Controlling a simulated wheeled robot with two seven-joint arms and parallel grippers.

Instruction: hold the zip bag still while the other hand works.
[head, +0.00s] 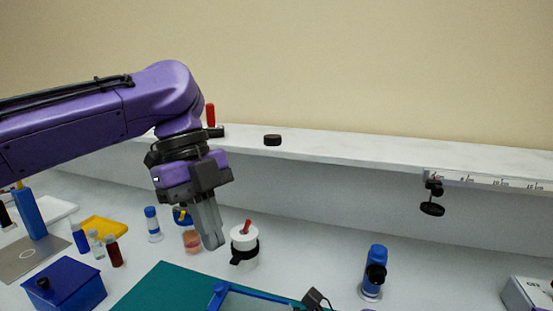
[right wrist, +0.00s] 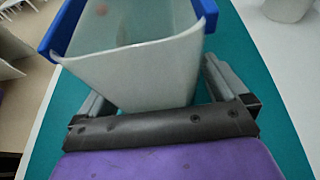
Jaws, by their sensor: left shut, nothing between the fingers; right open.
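A translucent, pale zip bag with a blue rim (right wrist: 145,70) stands over the teal mat in the right wrist view. In the head view its blue edge (head: 255,294) shows at the bottom; the rest is cut off. My right gripper (right wrist: 155,82) is open, its fingers on either side of the bag's near end; whether they touch it is unclear. My left gripper (head: 213,246) is shut and empty, pointing down beyond the bag's blue edge, apart from it.
The teal mat (head: 160,283) lies in front. A blue box (head: 65,284), small bottles and a yellow tray (head: 104,229) are at left. A blue-capped bottle (head: 373,272) stands at right. A shelf (head: 350,152) runs behind.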

